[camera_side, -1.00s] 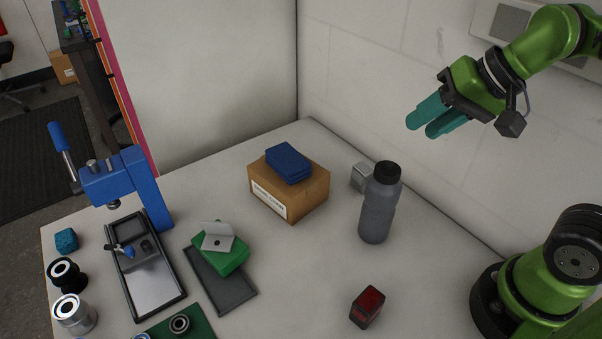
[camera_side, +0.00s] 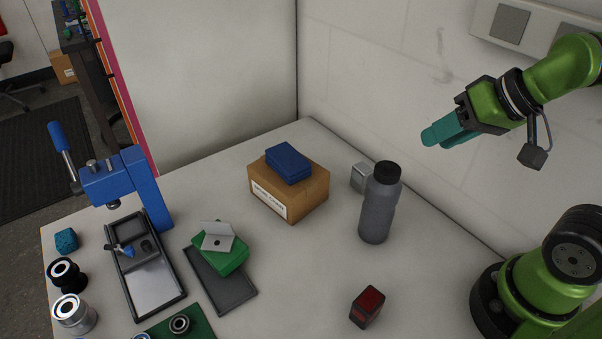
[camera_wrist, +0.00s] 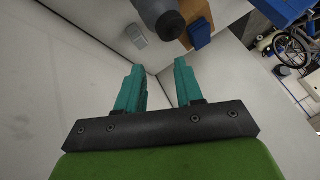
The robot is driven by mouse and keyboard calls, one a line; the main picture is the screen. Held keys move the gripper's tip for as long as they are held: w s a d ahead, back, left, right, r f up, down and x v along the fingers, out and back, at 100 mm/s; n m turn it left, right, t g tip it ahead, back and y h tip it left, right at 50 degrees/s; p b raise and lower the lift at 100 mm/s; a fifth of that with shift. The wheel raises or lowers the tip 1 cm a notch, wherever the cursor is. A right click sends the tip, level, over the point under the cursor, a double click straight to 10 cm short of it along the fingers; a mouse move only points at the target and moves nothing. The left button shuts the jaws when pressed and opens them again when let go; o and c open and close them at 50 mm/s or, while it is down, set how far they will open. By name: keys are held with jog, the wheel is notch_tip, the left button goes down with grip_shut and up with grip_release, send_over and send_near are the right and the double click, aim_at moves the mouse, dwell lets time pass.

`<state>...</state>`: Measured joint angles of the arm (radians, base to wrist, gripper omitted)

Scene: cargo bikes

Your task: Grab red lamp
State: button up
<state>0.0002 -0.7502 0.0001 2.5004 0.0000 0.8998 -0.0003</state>
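The red lamp (camera_side: 368,306) is a small dark block with a red top. It stands on the white table near the front, right of the middle, in the side view. My gripper (camera_side: 432,137) has teal fingers and is high above the table's right side, up and to the right of the lamp, well apart from it. In the wrist view the two fingers (camera_wrist: 157,75) stand apart with nothing between them. I cannot make out the lamp in the wrist view.
A grey bottle (camera_side: 378,205) stands behind the lamp, with a small silver block (camera_side: 360,178) beside it. A cardboard box (camera_side: 298,200) carries a blue case (camera_side: 288,161). A green box (camera_side: 228,262), a grey tray (camera_side: 232,291) and a blue press (camera_side: 146,190) are left. The table around the lamp is mostly clear.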

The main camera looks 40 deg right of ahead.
jog(key=o, duration=0.9)
jog(key=n+g+h, duration=0.2)
jog(key=n+g, duration=0.4)
jog(key=g, duration=0.1)
send_over(370, 299)
notch_tip(370, 299, down, 7)
jog(key=f, duration=1.1)
jog(key=shift+s, duration=0.3)
jog(key=shift+w+f, duration=0.2)
jog(key=shift+f, duration=1.3)
jog(key=shift+w+f, duration=0.15)
jog(key=shift+f, duration=1.3)
